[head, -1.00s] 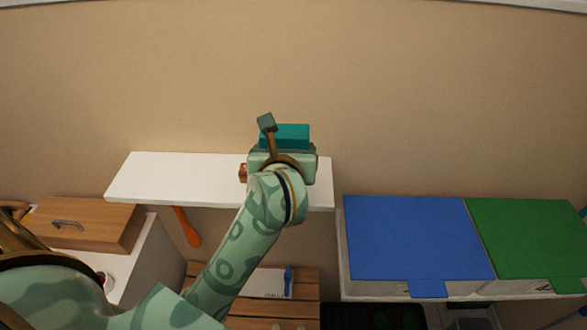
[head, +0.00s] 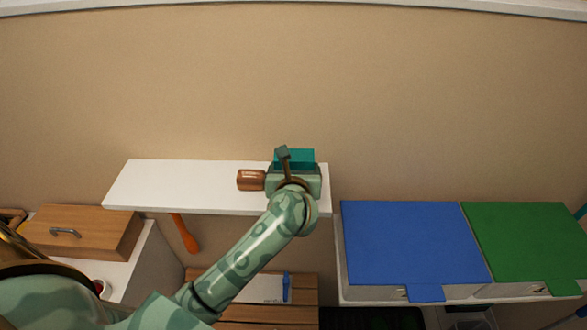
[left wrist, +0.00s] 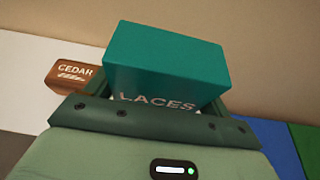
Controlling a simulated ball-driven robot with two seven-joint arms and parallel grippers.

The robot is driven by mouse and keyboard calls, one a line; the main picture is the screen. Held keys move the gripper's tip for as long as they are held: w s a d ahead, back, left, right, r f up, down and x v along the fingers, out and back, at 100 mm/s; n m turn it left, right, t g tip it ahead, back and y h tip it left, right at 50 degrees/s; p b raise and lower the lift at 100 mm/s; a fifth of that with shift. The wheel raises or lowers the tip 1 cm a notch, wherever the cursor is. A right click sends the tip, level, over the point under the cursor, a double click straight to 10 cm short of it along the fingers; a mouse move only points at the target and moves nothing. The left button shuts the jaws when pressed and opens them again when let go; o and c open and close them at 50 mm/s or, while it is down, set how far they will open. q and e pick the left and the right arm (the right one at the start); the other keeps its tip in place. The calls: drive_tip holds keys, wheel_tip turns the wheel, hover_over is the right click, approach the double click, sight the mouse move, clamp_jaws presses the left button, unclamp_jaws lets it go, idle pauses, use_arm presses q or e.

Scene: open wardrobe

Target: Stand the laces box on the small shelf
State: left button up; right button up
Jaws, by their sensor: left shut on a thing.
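The teal laces box (head: 300,157) is in my left gripper (head: 292,172), over the right part of the white small shelf (head: 180,184). In the left wrist view the laces box (left wrist: 165,62) shows the word LACES, and my left gripper (left wrist: 150,110) is shut on it. The gripper hides the box's lower part, so I cannot tell whether the box touches the shelf. My right gripper is not in view.
A brown cedar block (head: 251,180) is on the shelf, just left of my gripper. An orange shoehorn-like thing (head: 186,234) hangs below the shelf. Blue (head: 400,245) and green (head: 525,240) lidded boxes stand at the right. The shelf's left part is clear.

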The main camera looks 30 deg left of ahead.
use_arm(q)
drive_tip(key=shift+f, duration=0.25)
drive_tip(key=o, duration=1)
drive_tip(key=shift+c, duration=0.2)
drive_tip(key=shift+r, duration=0.1)
drive_tip(key=shift+r, duration=0.1)
drive_tip(key=shift+s+d+r, duration=0.1)
drive_tip(key=shift+s+r, duration=0.1)
drive_tip(key=v, duration=1.1)
drive_tip(key=shift+s+b, duration=0.25)
drive_tip(key=shift+b, duration=0.05)
drive_tip(key=shift+r, duration=0.15)
